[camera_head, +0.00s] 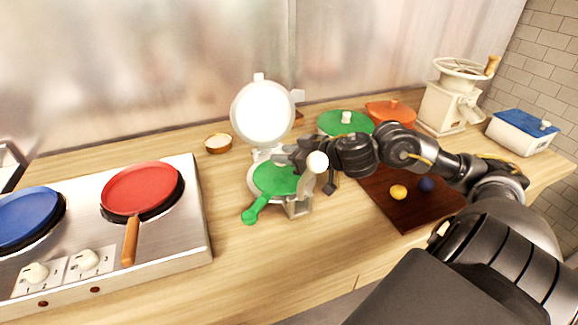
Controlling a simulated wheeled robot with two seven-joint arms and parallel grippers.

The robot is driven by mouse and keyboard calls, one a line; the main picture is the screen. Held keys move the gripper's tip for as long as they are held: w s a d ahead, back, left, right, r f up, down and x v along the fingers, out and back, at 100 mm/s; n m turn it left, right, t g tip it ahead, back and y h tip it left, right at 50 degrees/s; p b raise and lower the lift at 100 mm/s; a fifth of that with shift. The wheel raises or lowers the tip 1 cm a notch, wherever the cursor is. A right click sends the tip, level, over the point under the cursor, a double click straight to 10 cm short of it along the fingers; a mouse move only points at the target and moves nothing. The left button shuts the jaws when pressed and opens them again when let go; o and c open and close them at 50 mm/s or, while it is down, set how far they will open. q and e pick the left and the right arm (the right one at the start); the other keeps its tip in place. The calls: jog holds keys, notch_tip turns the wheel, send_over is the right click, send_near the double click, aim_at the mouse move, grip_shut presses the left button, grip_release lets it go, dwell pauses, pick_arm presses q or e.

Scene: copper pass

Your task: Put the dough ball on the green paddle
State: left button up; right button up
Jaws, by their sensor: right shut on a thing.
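The green paddle (276,180) lies on the lower plate of an open press (298,207), its handle pointing to the front left. My right gripper (288,160) reaches in from the right, over the back of the paddle. It is shut on the dough ball, which its dark fingers hide. A pale round knob or ball (317,162) shows in front of my gripper; I cannot tell whether it belongs to the press. A yellow ball (398,192) and a dark blue ball (427,184) lie on a brown board (408,217). My left gripper is not in view.
The press's white round lid (262,112) stands upright behind the paddle. A stove with a red pan (142,187) and a blue pan (27,216) is at left. A small bowl (218,143), green lid (338,122), orange lid (388,110) and grinder (446,106) stand behind. The front counter is clear.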

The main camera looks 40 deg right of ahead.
aim_at(287, 166)
jog(key=shift+s+f, duration=0.1)
jog(key=shift+f, duration=0.25)
notch_tip(287, 166, down, 2)
jog(key=shift+a+f+b, duration=0.1)
jog(key=shift+f+b, duration=0.15)
jog(key=shift+b, duration=0.35)
jog(key=shift+f, duration=0.3)
jog(key=o, duration=1)
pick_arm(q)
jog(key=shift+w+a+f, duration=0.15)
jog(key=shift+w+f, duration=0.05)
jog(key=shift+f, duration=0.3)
pick_arm(e)
jog(key=shift+r, duration=0.1)
